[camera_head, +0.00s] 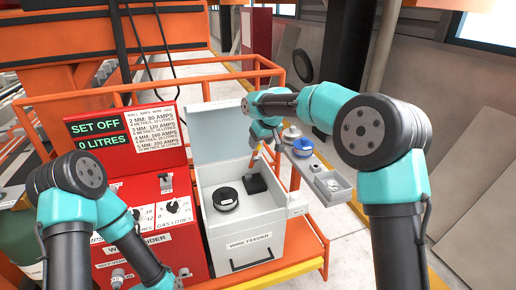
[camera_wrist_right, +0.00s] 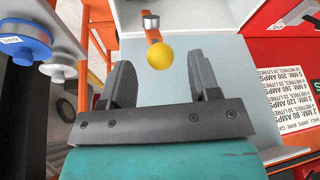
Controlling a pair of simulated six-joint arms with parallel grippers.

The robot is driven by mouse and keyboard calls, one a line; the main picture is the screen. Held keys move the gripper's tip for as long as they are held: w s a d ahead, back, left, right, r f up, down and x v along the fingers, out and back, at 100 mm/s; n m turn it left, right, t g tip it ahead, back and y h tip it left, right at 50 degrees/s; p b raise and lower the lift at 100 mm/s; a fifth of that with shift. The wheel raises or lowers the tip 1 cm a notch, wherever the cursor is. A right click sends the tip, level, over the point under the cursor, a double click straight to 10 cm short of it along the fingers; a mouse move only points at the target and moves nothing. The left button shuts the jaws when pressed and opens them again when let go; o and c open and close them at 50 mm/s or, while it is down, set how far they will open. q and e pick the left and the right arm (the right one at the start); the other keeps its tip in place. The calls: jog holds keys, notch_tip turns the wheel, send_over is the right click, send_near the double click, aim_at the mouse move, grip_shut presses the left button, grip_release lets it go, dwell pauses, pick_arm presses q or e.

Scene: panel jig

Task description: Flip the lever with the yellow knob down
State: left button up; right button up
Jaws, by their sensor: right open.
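The yellow knob (camera_wrist_right: 160,55) shows in the right wrist view, just beyond the fingertips and roughly centred between them. A short orange bar and a grey metal cap (camera_wrist_right: 150,20) show directly beyond the knob. My right gripper (camera_wrist_right: 161,78) is open and empty, one finger on each side of the knob's line. No contact with the knob is visible. In the head view my right gripper (camera_head: 266,147) is small, above the white wire feeder box (camera_head: 264,232); the knob cannot be made out there. My left arm is at the lower left, its gripper out of frame.
The red panel (camera_head: 130,190) with switches and dials stands left of the wire feeder. The feeder's pale lid (camera_head: 215,130) stands raised behind. Orange rails surround the unit.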

aim_at(259, 145)
jog(key=shift+x, duration=1.95)
jog(key=shift+c, duration=0.4)
grip_shut()
